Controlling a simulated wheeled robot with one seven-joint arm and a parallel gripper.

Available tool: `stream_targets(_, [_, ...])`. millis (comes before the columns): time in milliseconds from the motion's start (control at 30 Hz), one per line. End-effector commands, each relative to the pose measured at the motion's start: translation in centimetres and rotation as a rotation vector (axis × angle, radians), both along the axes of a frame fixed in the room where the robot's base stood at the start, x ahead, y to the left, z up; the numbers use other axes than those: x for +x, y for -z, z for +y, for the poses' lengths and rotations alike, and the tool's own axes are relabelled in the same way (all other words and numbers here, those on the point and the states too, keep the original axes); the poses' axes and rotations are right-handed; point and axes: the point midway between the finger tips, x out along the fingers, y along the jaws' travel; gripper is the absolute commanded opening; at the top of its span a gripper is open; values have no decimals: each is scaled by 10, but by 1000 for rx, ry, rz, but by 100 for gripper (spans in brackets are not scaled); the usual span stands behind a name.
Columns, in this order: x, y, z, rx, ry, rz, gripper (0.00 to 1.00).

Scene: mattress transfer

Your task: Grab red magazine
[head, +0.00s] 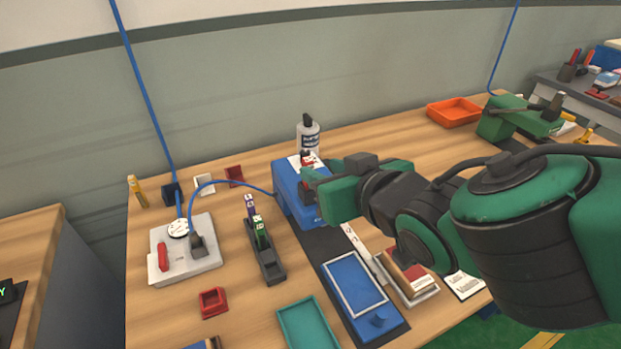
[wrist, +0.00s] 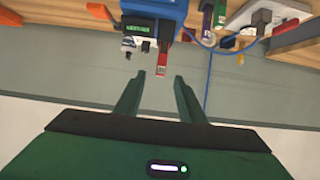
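The red magazine (head: 308,158) stands upright at the blue machine (head: 292,190), its red and white top showing just beyond my gripper (head: 311,176) in the head view. Its lower part is hidden there by the gripper. In the wrist view the red magazine (wrist: 160,64) sticks out from the blue machine (wrist: 152,12), in line with the gap between my fingers. My gripper (wrist: 160,79) is open, with nothing between its fingers. The magazine's end is just ahead of the fingertips, and I cannot tell whether they touch.
A dark holder (head: 268,262) with purple and green magazines is to the left, beside a grey-white box (head: 186,255) with a blue cable. A teal tray (head: 305,325) and blue tray (head: 352,285) lie in front.

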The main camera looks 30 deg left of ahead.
Motion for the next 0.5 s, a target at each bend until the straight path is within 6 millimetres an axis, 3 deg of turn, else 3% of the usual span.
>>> stream_targets(500, [23, 19, 29, -2, 0, 0, 36])
